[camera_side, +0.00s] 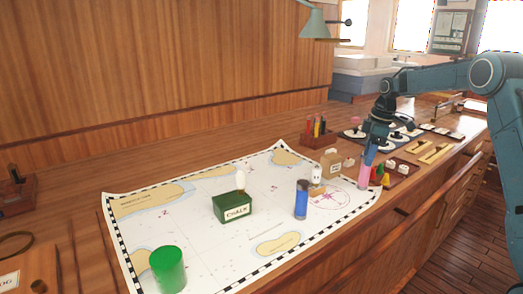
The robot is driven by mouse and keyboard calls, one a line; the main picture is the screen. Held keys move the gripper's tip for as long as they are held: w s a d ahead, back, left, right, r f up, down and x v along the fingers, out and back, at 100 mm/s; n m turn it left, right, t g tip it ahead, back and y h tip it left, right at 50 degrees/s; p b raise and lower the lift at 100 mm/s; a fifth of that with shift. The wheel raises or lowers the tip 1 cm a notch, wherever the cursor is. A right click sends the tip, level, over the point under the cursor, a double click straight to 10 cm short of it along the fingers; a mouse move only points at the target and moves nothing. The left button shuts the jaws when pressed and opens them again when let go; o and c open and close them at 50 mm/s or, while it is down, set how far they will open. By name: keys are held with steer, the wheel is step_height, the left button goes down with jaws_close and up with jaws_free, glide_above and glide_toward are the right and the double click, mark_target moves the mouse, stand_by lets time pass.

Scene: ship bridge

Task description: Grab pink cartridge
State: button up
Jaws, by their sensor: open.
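The pink cartridge (364,177) stands upright near the right edge of the white sea chart (215,265). My gripper (369,158) points down directly over it, with the fingers at its upper part. The jaws are open. From this side I cannot tell whether the fingers touch the cartridge. A blue cartridge (301,200) stands upright on the chart to the left.
A green box labelled chalk (233,208) and a green cylinder (168,270) stand on the chart. A small cardboard box (331,165), a small white bottle (316,175) and a pencil holder (318,137) are left of my gripper. Small coloured pieces (380,175) sit close to its right.

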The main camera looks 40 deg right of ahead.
mark_target(365, 173)
steer(key=shift+w+a+f, duration=0.1)
steer(key=shift+f, duration=1.15)
steer(key=shift+w+f, duration=0.1)
steer(key=shift+f, duration=1.15)
steer(key=c, duration=1.1)
